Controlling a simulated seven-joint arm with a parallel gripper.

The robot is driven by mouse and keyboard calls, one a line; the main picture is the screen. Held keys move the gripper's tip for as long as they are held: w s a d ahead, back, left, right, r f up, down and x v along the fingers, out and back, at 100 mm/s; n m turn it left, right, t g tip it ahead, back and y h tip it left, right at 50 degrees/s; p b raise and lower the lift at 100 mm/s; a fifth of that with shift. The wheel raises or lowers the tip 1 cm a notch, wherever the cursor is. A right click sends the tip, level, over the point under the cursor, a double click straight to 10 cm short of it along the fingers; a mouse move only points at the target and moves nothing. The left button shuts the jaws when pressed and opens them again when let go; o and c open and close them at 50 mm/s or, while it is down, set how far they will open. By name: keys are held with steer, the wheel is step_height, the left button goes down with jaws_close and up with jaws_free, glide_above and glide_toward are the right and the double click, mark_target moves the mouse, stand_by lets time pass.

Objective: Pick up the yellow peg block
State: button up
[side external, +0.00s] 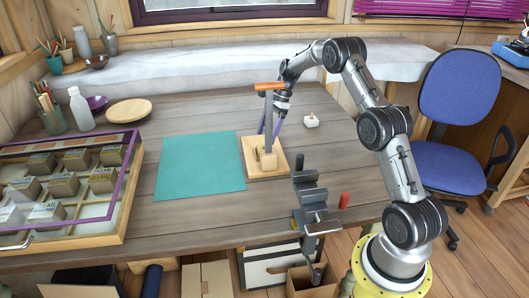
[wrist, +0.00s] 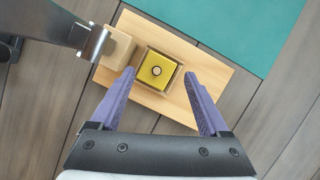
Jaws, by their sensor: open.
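The yellow peg block (wrist: 164,64) is square with a round peg in its middle. It sits in a dark-rimmed square recess on a light wooden board (wrist: 203,72). In the side external view the block (side external: 257,153) is small and partly hidden by a wooden block and metal upright. My gripper (wrist: 160,73) is open, with a purple finger on each side of the yellow block in the wrist view. The side external view shows my gripper (side external: 270,124) above the board, its fingers partly hidden behind the upright. I see no contact with the yellow block.
A grey metal upright (side external: 268,122) with an orange top rises from a wooden block (wrist: 115,46) close beside the yellow block. A teal mat (side external: 202,166) lies left of the board. A grey vise (side external: 309,197) stands at the table's front edge; a display case (side external: 128,187) is left.

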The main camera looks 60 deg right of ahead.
mark_target(263, 145)
steer(key=x, duration=0.4)
steer(key=shift+f, duration=0.15)
steer(key=shift+c, duration=0.3)
steer(key=c, duration=1.1)
